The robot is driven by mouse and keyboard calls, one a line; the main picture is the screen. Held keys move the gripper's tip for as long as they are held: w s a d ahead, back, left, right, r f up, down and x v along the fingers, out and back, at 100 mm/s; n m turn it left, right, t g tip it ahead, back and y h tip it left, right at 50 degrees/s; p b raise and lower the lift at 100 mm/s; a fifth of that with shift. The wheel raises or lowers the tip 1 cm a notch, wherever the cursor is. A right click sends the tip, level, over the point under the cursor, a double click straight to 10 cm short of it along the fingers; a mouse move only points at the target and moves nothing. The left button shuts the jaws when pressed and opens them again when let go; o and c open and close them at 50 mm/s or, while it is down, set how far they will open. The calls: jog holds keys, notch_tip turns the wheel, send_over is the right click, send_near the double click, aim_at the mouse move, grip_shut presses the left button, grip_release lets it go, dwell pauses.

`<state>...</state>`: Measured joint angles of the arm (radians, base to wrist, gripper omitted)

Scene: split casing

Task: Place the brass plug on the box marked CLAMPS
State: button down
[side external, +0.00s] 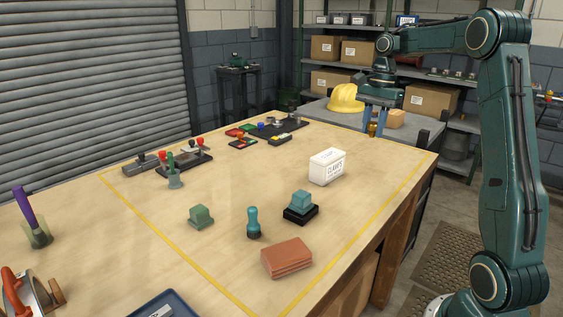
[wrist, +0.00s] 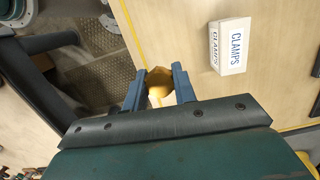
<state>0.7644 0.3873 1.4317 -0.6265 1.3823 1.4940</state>
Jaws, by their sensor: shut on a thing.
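The brass plug (wrist: 158,82) sits between the two blue fingers of my gripper (wrist: 159,88) in the wrist view. My gripper (side external: 377,122) is shut on it, and the brass plug (side external: 373,129) shows low between the fingers in the side view, near the table's far right edge. The white box marked CLAMPS (side external: 327,167) stands upright on the table, nearer the camera and left of my gripper. In the wrist view the CLAMPS box (wrist: 230,46) is to the right of the plug and apart from it. Nothing is seen on its top.
On the table (side external: 130,220) are a teal block on a black base (side external: 300,207), a teal peg (side external: 253,222), a green block (side external: 201,217) and reddish-brown slabs (side external: 287,258). A yellow helmet (side external: 346,98) is behind my gripper. Table between plug and box looks clear.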

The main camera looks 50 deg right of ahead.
aim_at(322, 157)
jog(key=w+f+m+t, duration=0.1)
jog(key=w+f+m, duration=0.2)
jog(key=w+m, duration=0.9)
jog(key=shift+w+d+m+t+h, duration=0.3)
jog(key=shift+w+d+m+h, duration=0.1)
jog(key=shift+w, duration=1.25)
jog(key=shift+f, duration=0.1)
jog(key=shift+f, duration=1.95)
jog(key=shift+f, duration=0.1)
jog(key=shift+f, duration=1.9)
jog(key=shift+f, duration=0.1)
jog(key=c, duration=1.1)
grip_release()
